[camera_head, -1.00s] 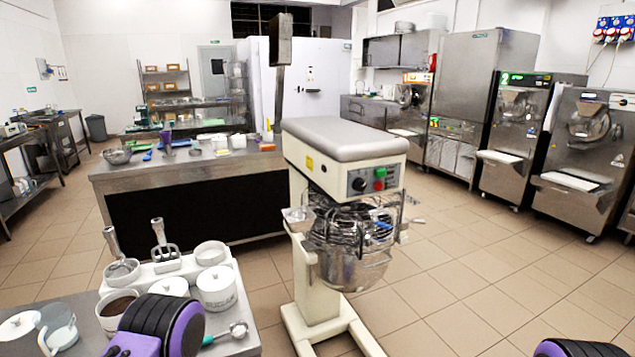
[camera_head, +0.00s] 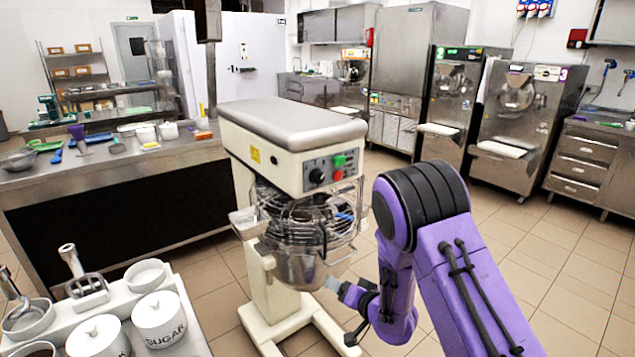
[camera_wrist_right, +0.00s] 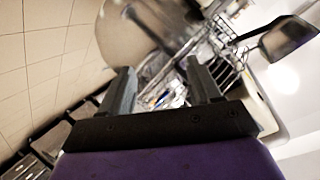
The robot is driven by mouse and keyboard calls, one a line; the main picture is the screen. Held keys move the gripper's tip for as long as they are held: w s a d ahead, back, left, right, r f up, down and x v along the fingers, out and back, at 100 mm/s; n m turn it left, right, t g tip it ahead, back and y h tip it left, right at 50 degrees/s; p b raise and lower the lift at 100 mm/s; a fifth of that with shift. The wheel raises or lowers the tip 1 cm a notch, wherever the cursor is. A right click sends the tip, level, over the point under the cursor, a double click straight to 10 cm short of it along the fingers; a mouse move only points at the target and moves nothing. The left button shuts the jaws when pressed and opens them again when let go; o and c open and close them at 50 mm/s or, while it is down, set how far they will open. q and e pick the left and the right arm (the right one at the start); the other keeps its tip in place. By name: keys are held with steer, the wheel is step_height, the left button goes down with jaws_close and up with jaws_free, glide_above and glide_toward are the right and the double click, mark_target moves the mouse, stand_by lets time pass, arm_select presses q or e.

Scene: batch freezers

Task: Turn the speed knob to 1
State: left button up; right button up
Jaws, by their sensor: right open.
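The planetary mixer (camera_head: 285,125) stands in the middle of the head view. Its control panel has a black round knob (camera_head: 317,175) with a green button (camera_head: 339,160) and a red button (camera_head: 338,174) to its right. The knob's setting is too small to read. My right gripper (camera_head: 345,308) is low at the right of the mixer bowl (camera_head: 298,268), below the panel and apart from the knob. In the right wrist view its two fingers (camera_wrist_right: 160,80) are spread, with nothing between them. The knob cannot be made out there. My left gripper is out of view.
A wire guard (camera_head: 300,215) surrounds the bowl's top. A steel counter (camera_head: 120,165) with utensils stands behind left; a white station with sugar jar (camera_head: 158,318) is front left. Batch freezers (camera_head: 515,115) line the back right. Tiled floor is free at the right.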

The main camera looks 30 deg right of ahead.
steer(key=w+d+r+t+y, duration=0.1)
steer(key=w+r, duration=0.1)
steer(key=r, duration=0.3)
steer(key=w+d+r+t, duration=0.2)
steer(key=r, duration=0.4)
steer(key=n+t+y, duration=0.1)
steer(key=n+y, duration=0.1)
steer(key=y, duration=0.1)
glide_toward(321, 179)
steer(key=p+x, duration=0.2)
steer(key=x, duration=0.5)
steer(key=shift+w+r, duration=0.15)
steer(key=shift+w, duration=0.1)
steer(key=shift+w+a, duration=0.15)
steer(key=shift+w, duration=0.35)
steer(key=c, duration=1)
